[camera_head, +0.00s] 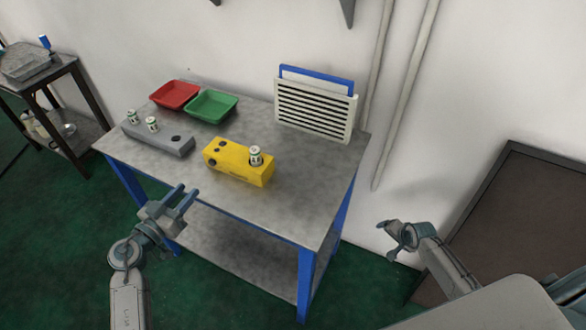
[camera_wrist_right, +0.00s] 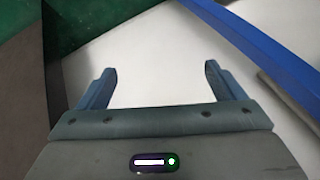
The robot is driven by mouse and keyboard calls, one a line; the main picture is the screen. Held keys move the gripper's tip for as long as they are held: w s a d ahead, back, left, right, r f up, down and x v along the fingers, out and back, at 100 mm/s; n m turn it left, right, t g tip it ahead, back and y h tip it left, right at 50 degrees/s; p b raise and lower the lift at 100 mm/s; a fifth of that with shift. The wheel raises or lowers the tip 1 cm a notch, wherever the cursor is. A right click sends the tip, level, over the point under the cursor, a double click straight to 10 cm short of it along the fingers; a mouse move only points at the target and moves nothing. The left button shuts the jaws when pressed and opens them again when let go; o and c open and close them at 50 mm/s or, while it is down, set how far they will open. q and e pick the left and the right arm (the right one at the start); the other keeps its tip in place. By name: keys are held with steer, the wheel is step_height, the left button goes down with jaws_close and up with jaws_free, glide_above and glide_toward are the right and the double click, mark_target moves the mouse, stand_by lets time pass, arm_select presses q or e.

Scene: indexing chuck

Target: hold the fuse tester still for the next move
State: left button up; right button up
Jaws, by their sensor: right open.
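The yellow box (camera_head: 225,158), which looks like the fuse tester, sits on the table near its middle. A small white-and-green cylinder (camera_head: 255,156) stands upright at its right end, and dark holes show at its left end. My left gripper (camera_head: 189,190) is at the table's front edge, below and left of the yellow box and apart from it, with its fingers spread and nothing between them. My right gripper (camera_head: 383,238) is off the table's right side, far from the box. In the right wrist view its fingers (camera_wrist_right: 160,72) are wide apart and empty.
A grey block (camera_head: 165,142) with two similar cylinders stands left on the table (camera_head: 290,195). Red (camera_head: 174,95) and green (camera_head: 212,105) trays lie behind. A slatted rack (camera_head: 314,108) with a blue panel stands back right. The table's front right is clear.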

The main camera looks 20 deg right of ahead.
steer(key=w+a+r+m+t+y, duration=0.25)
steer(key=w+r, duration=0.45)
steer(key=r, duration=1.2)
steer(key=w+a+r+m+t+y, duration=0.15)
steer(key=w+a+r, duration=0.4)
steer(key=r, duration=1.25)
steer(key=w+a+r+m+t+y, duration=0.1)
steer(key=w+a+r+t, duration=0.15)
steer(key=w+r, duration=1.15)
steer(key=m+g+y, duration=0.3)
steer(key=m+y, duration=0.2)
steer(key=m, duration=0.5)
glide_toward(255, 167)
steer(key=shift+w+d+f, duration=0.3)
steer(key=shift+w+f, duration=0.3)
steer(key=shift+w+d+f, duration=0.35)
steer(key=shift+w+f, duration=0.2)
steer(key=shift+f, duration=0.05)
steer(key=shift+a+f+y, duration=0.2)
steer(key=shift+a+y, duration=0.1)
steer(key=shift+w+a+f, duration=0.15)
steer(key=shift+w+a, duration=0.05)
steer(key=shift+a, duration=0.05)
steer(key=x, duration=0.9)
steer(key=shift+w+a+f, duration=0.2)
steer(key=shift+w+f, duration=0.05)
steer(key=shift+c, duration=0.2)
